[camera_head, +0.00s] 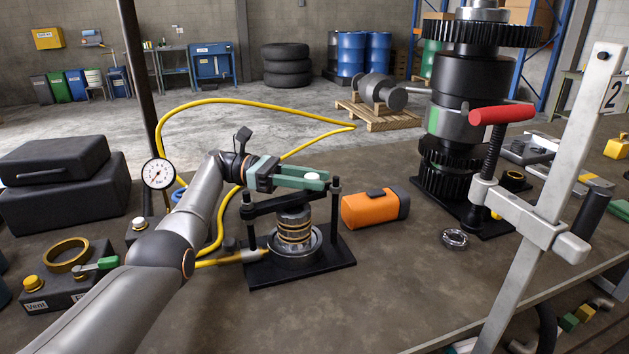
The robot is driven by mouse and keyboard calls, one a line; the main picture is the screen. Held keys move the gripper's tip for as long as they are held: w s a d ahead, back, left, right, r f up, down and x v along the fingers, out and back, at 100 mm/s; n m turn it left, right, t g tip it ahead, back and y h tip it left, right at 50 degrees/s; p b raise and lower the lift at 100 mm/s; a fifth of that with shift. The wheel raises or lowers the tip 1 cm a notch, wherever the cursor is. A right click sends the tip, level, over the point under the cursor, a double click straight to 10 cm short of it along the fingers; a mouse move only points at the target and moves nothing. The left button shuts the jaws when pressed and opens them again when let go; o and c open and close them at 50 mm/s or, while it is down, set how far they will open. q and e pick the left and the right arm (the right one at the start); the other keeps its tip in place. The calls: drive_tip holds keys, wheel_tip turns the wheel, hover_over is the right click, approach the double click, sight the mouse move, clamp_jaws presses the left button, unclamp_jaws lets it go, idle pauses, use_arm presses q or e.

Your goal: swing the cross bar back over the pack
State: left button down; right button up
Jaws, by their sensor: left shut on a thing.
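The pack (294,232), a stack of dark and brass-coloured rings, sits in a round cup on the black base plate (338,256) of a small press fixture. A post stands on each side of it. The black cross bar (268,207) runs from the left post above the pack toward the right post. My left gripper (306,182), with green fingers, is just above the bar near its right part and is shut on it. My right gripper is out of view.
A yellow hose (240,101) loops behind my left arm, near a gauge (158,174). An orange case (374,208) stands right of the fixture. A tall gear stack (464,100) and a red-handled clamp (502,115) are farther right. The front bench is clear.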

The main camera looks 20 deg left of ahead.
use_arm(q)
drive_tip(key=shift+s+d+f+g, duration=0.1)
drive_tip(key=shift+s+d+g, duration=0.1)
drive_tip(key=shift+g, duration=0.1)
drive_tip(key=c, duration=0.5)
unclamp_jaws()
wheel_tip(320, 180, up, 3)
drive_tip(key=shift+r, duration=0.1)
drive_tip(key=shift+s+d+r+p, duration=0.2)
drive_tip(key=shift+s+d+r, duration=0.7)
drive_tip(key=shift+s+r, duration=1)
drive_tip(key=shift+s+d+r+p, duration=0.25)
drive_tip(key=shift+s+d+r, duration=0.9)
drive_tip(key=shift+s, duration=1.25)
drive_tip(key=shift+s+d+r+p, duration=0.2)
drive_tip(key=shift+s+d+r, duration=0.45)
drive_tip(key=shift+s+r, duration=1.4)
